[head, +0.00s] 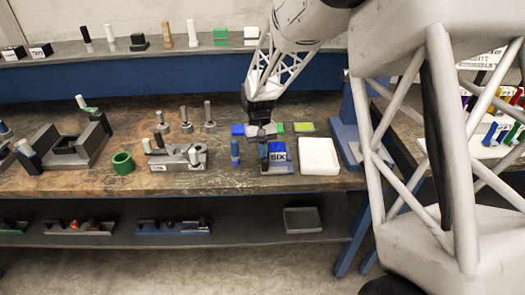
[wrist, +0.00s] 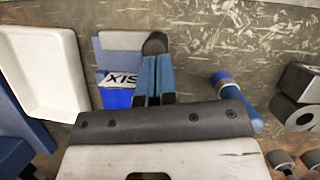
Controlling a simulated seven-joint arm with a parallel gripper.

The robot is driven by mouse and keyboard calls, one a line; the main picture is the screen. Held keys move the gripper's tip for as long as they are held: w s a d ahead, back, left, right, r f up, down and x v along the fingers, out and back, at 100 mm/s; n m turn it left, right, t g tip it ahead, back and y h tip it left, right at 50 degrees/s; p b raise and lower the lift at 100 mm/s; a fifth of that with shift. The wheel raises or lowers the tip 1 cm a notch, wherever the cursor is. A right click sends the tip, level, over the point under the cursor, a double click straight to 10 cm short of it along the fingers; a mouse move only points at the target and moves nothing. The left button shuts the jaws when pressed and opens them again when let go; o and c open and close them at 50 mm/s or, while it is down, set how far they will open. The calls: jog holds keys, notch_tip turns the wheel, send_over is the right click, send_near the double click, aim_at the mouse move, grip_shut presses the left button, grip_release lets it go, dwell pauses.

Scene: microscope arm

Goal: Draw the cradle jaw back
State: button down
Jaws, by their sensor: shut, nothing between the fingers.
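In the wrist view the closed fingers (wrist: 155,48) overlap part of that block (wrist: 118,97). I cannot tell whether they touch it. A dark grey cradle-like fixture (head: 92,142) sits at the bench's left, with a raised frame and upright pegs. A smaller grey fixture (head: 182,162) with pegs stands left of my gripper. I cannot tell which part is the cradle jaw. The left fixture is out of the wrist view.
A blue peg (head: 235,152) stands just left of my gripper. A white tray (head: 319,155) lies to the right. A green ring (head: 122,163) sits between the fixtures, and several grey posts (head: 186,120) stand behind. A lower shelf (head: 170,240) holds more parts.

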jog(key=shift+w+a+f, duration=0.15)
jog(key=shift+w+f, duration=0.2)
jog(key=shift+w, duration=0.25)
jog(key=w, duration=0.2)
jog(key=w+r, duration=0.1)
jog(key=shift+a, duration=0.3)
jog(key=v, duration=0.9)
jog(key=shift+r, duration=0.35)
jog(key=shift+w, duration=0.1)
jog(key=shift+w+f, duration=0.1)
jog(key=shift+w, duration=0.95)
jog(key=shift+f, duration=0.1)
